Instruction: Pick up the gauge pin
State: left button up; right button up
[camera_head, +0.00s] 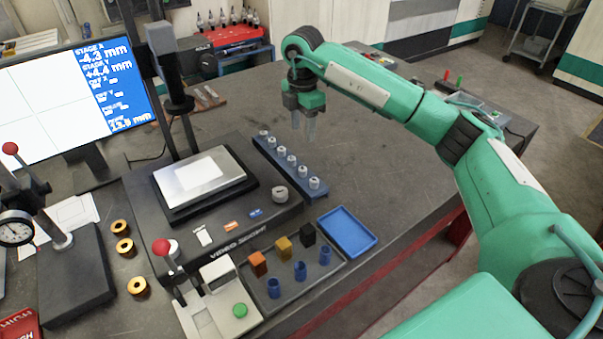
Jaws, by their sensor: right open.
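My right gripper (304,128) hangs with its fingers pointing down over the table, behind and right of the far end of a blue-grey rack. It is open with nothing visible between its fingers. The rack (259,152) holds several small grey, round-topped pieces in a row, such as this grey piece (291,160); these look like gauge pins, but I cannot tell which one is meant. The gripper appears apart from them. My left gripper is not in view.
A video measuring stage (207,180) stands left of the rack. In front are a dark tray (328,264) with coloured blocks and blue cylinders, and an empty blue tray (347,232). A monitor (75,98) and dial gauge stand (75,270) are left. The table right of the rack is clear.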

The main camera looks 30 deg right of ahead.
jog(key=p, duration=0.2)
send_over(303, 169)
jog(key=f, duration=0.8)
jog(key=shift+w, duration=0.2)
jog(key=shift+f+p, duration=0.4)
jog(key=shift+p, duration=0.2)
notch_tip(303, 169, down, 3)
jog(key=shift+s+f+p, duration=0.15)
jog(key=shift+f+p, duration=0.05)
jog(key=shift+p, duration=0.75)
jog(key=shift+f, duration=0.55)
grip_shut()
